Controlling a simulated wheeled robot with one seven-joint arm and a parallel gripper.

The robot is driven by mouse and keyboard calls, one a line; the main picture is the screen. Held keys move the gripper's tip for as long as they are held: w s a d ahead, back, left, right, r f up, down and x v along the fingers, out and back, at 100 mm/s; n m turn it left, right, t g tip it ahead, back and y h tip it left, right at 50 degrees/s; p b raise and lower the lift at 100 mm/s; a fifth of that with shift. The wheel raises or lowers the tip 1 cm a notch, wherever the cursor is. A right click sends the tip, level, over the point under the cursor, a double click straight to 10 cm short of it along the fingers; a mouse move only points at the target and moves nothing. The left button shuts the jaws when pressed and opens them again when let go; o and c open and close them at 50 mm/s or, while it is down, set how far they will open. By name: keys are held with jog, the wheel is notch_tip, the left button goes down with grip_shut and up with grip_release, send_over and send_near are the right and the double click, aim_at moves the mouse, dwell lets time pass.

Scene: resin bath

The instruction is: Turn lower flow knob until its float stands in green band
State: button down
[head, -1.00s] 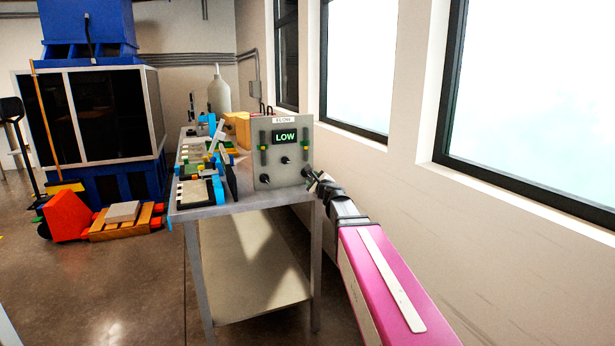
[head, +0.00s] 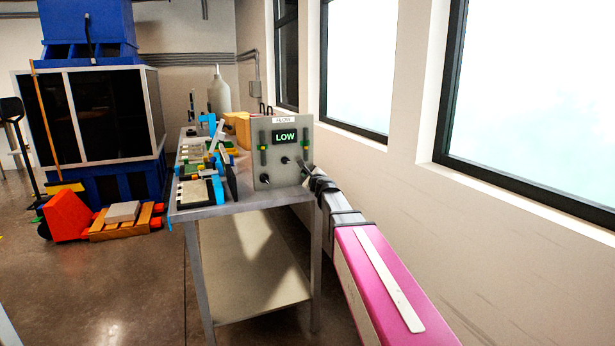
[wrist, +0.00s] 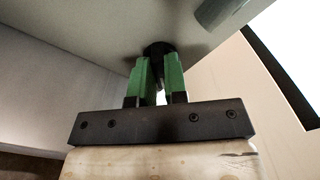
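The grey flow panel (head: 273,128) stands on the bench end, its display (head: 285,137) reading LOW in green. Two upright gauges, left (head: 264,142) and right (head: 306,140), carry small green and yellow marks; float heights are too small to tell. One dark knob (head: 285,160) sits below the display and another (head: 265,179) at lower left. My gripper (wrist: 159,62) is at the panel's lower right in the head view. In the wrist view its green fingers are close together at a dark round knob (wrist: 158,48) and seem shut on it, partly hiding it.
The bench (head: 215,210) holds several coloured items (head: 205,175) left of the panel. The wall with windows (head: 400,170) runs close along the right of my arm. A grey cylinder (wrist: 222,10) shows near the knob in the wrist view.

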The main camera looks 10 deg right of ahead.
jog(key=m, duration=0.4)
jog(key=shift+d+m, duration=0.1)
jog(key=shift+m, duration=0.2)
jog(key=shift+d+m, duration=0.1)
jog(key=shift+m, duration=2)
jog(key=c, duration=1.1)
grip_release()
jog(key=shift+c, duration=0.2)
jog(key=v, duration=1)
jog(key=shift+s, duration=0.35)
